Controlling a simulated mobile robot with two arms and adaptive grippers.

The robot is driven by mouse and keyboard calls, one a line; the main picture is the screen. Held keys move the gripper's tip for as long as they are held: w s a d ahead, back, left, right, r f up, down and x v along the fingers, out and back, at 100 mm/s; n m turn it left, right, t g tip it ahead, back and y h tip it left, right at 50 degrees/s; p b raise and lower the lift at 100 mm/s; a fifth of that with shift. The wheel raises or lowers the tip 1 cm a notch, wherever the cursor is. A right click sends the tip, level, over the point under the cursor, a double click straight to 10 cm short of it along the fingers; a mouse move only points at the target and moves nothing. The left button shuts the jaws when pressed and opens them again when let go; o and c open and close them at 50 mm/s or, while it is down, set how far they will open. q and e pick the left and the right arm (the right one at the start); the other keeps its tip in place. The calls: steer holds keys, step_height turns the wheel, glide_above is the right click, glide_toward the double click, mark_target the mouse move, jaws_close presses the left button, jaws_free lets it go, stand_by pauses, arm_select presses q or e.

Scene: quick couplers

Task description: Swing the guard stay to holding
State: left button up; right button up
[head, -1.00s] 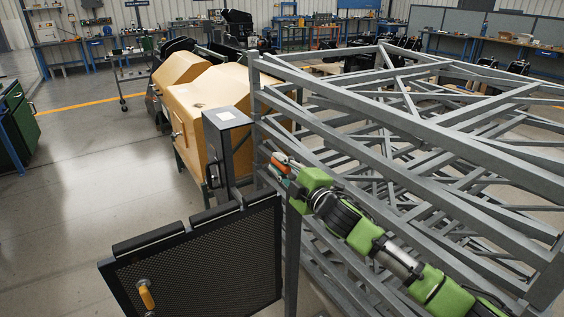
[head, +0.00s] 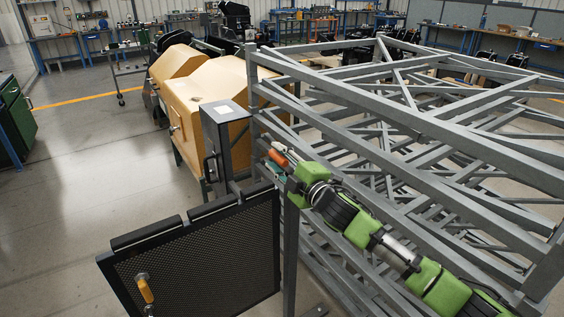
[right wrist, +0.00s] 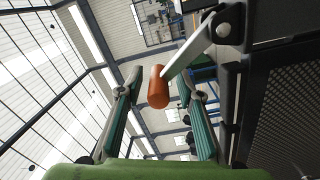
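The guard stay shows in the right wrist view as a flat grey bar (right wrist: 207,45) with an orange grip (right wrist: 157,88) at its end. The orange grip also shows in the head view (head: 278,158), beside the post. My right gripper (right wrist: 160,98) is open, with one teal-padded finger on each side of the orange grip and a visible gap at both sides. In the head view the right gripper (head: 279,166) is small and partly hidden. The guard is a black mesh panel (head: 200,260) with a yellow handle (head: 145,290). My left gripper is out of view.
A grey steel frame (head: 400,110) of crossing bars stands right behind my right arm. A dark upright box (head: 226,140) and a tan machine housing (head: 205,95) stand beyond the guard. The floor at the left (head: 85,170) is clear.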

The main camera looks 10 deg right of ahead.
steer(key=v, duration=1.2)
steer(key=shift+d, duration=0.1)
